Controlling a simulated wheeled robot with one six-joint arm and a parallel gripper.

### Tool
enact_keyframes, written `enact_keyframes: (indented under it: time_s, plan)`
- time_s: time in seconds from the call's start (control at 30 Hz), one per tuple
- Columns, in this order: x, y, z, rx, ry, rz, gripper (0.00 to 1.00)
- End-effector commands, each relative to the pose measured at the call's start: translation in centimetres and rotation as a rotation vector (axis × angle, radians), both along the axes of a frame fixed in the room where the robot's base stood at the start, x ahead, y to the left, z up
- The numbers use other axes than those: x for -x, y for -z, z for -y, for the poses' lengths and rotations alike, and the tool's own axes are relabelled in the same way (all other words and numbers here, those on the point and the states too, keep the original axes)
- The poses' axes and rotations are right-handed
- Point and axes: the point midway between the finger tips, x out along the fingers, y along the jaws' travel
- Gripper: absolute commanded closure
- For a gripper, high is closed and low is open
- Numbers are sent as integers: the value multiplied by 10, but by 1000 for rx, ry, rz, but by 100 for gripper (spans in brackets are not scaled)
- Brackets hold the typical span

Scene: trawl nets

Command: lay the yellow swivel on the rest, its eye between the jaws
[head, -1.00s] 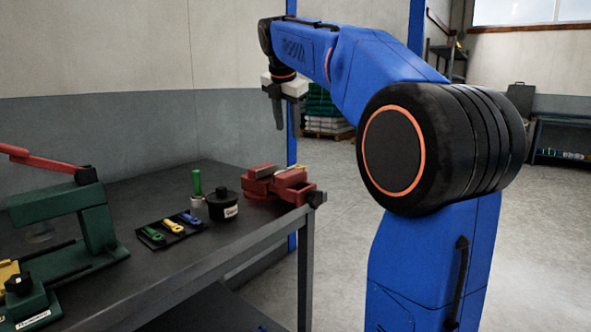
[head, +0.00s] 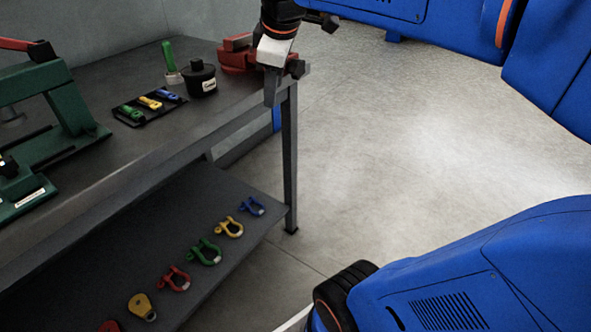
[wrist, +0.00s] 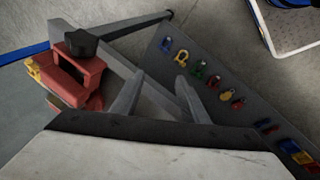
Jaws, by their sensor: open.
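The yellow swivel (head: 151,102) lies in a small black tray (head: 134,122) on the bench, between a green swivel (head: 130,113) and a blue swivel (head: 168,95). A green press (head: 62,110) with a red lever stands at the left, partly cut off. A red vise (head: 236,57) sits at the bench's far right corner, partly behind my gripper. I cannot tell which of them has the rest. My gripper (head: 271,96) is open and empty near that corner, away from the swivel. The wrist view shows its fingers (wrist: 156,92) apart and the vise (wrist: 86,80) at left.
A black pot (head: 201,80) and a green-handled tool (head: 168,58) stand between tray and vise. The lower shelf (head: 108,265) carries several coloured shackles, including a green one (head: 205,253). Bare floor (head: 400,130) lies to the right of the bench.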

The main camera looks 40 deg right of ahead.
Motion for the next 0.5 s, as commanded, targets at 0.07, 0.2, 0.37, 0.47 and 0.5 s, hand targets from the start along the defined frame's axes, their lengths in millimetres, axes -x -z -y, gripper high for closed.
enact_keyframes:
  time_s: [0.07,0.2,0.37,0.47,0.5]
  plan:
    - [30,30,-11,-71,110,14,59]
    - [76,86,-26,-203,323,33,59]
    - [119,141,-38,-324,529,42,59]
    - [135,164,-42,-374,616,44,59]
    - [139,170,-43,-387,640,44,59]
